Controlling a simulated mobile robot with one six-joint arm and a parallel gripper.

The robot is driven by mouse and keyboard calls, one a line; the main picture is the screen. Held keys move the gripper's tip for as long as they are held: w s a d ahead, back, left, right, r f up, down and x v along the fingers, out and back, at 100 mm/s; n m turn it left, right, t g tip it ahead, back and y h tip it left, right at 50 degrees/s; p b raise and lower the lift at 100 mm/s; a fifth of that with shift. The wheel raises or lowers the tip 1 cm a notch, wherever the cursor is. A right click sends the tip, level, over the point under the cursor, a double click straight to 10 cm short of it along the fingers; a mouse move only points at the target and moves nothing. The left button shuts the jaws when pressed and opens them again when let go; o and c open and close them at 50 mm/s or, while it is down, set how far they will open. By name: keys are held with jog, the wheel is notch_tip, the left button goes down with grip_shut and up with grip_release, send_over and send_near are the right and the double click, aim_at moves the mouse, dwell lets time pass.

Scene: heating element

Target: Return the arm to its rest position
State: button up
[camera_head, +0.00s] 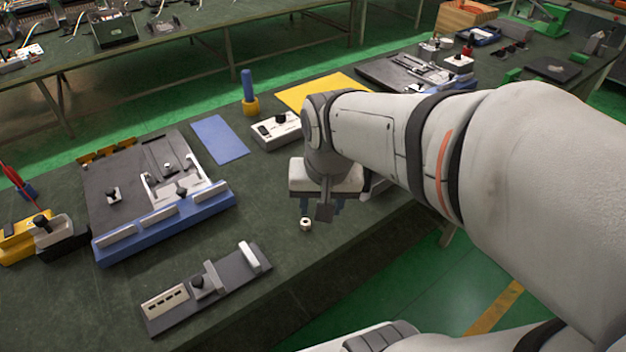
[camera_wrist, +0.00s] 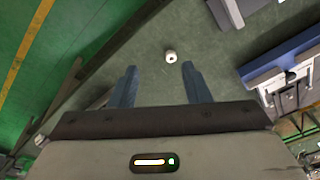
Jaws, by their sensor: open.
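My arm reaches in from the right in the head view, and my gripper (camera_head: 320,208) hangs over the green table (camera_head: 300,285) near its front edge. In the wrist view my gripper (camera_wrist: 158,82) has its two blue fingers spread apart with nothing between them. A small white ring-shaped part (camera_head: 306,224) lies on the table just below and in front of the fingers. It also shows in the wrist view (camera_wrist: 171,56), beyond the fingertips and apart from them.
A dark fixture with a blue front bar (camera_head: 165,227) stands to the left. A grey fixture plate (camera_head: 207,288) lies at the front. A white box (camera_head: 277,130), a blue mat (camera_head: 219,139) and a yellow mat (camera_head: 322,90) lie behind. A blue-and-yellow post (camera_head: 248,92) stands upright.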

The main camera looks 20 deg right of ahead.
jog(key=s+n, duration=0.3)
jog(key=shift+d+r+t, duration=0.15)
jog(key=shift+d+t, duration=0.15)
jog(key=shift+s, duration=0.1)
dwell(1.0)
